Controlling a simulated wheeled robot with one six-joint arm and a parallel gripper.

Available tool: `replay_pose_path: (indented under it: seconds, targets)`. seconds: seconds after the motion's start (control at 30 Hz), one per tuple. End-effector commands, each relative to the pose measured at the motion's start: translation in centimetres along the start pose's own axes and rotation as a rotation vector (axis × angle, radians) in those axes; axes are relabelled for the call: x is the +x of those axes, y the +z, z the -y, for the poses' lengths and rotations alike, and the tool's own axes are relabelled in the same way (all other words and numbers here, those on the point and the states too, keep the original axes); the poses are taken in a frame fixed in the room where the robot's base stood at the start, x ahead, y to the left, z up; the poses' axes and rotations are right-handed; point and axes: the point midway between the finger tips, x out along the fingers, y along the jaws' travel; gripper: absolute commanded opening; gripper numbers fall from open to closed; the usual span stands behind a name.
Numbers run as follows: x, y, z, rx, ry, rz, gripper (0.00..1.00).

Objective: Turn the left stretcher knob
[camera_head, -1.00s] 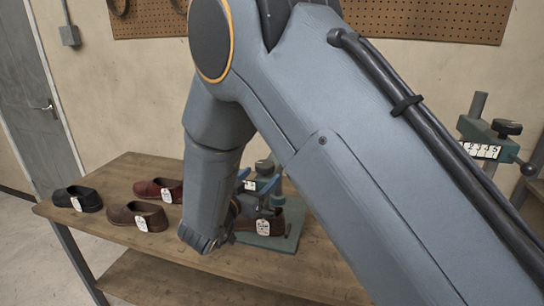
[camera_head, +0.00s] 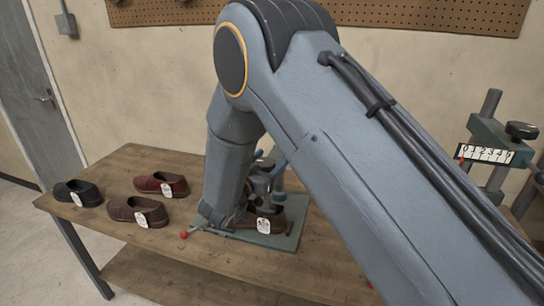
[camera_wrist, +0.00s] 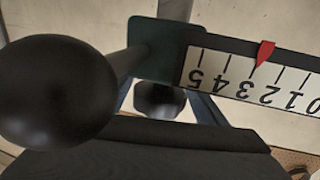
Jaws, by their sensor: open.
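The left stretcher (camera_head: 278,183) stands on a green base on the bench, partly hidden behind my arm. A brown shoe (camera_head: 247,222) with a white tag is on it. In the wrist view a black ball knob (camera_wrist: 52,90) fills the left side, on a metal rod from a green block (camera_wrist: 160,45). A white scale (camera_wrist: 245,88) shows upside down beside it, with a red pointer (camera_wrist: 264,53) near 2 and 3. My gripper (camera_head: 240,207) is open at the stretcher, mostly hidden by my wrist. Contact with the knob cannot be told.
Dark blue (camera_head: 80,193), red (camera_head: 160,185) and brown (camera_head: 138,211) shoes with tags lie on the wooden bench (camera_head: 110,170) to the left. A red ball (camera_head: 183,235) shows left of my wrist. Another stretcher (camera_head: 490,150) with a scale stands at the right.

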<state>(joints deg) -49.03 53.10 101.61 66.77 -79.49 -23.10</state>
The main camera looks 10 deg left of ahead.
Motion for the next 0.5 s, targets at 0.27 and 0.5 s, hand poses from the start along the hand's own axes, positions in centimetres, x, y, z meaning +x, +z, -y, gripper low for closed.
replay_pose_path:
  seconds: [0.27, 0.5]
  targets:
    - [0.99, 0.07, -0.14, -0.001, 0.002, 0.001, 0.66]
    - [0.99, 0.06, -0.16, 0.0, 0.003, 0.001, 0.46]
